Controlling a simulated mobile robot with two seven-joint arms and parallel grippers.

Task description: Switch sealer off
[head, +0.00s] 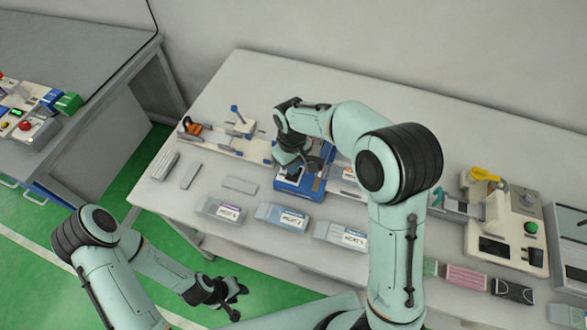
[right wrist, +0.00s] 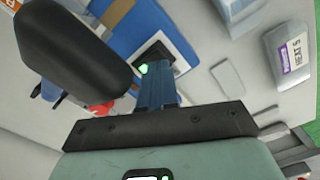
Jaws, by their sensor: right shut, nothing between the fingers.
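The blue machine, which looks like the sealer (head: 287,187), stands on the white table under my right gripper. In the right wrist view its blue body (right wrist: 165,22) carries a black square panel (right wrist: 151,51) with a small green lit spot. My right gripper (head: 300,170) points down at the machine and is shut and empty. Its blue fingertips (right wrist: 157,70) overlap the panel's lower edge; I cannot tell whether they touch it. My left gripper (head: 238,300) hangs low over the green floor, away from the table, with its fingers apart.
A tool board (head: 215,140) lies left of the machine. Another machine with a green button (head: 530,228) stands at the right. A dark rounded part (right wrist: 75,60) is close beside the right fingers.

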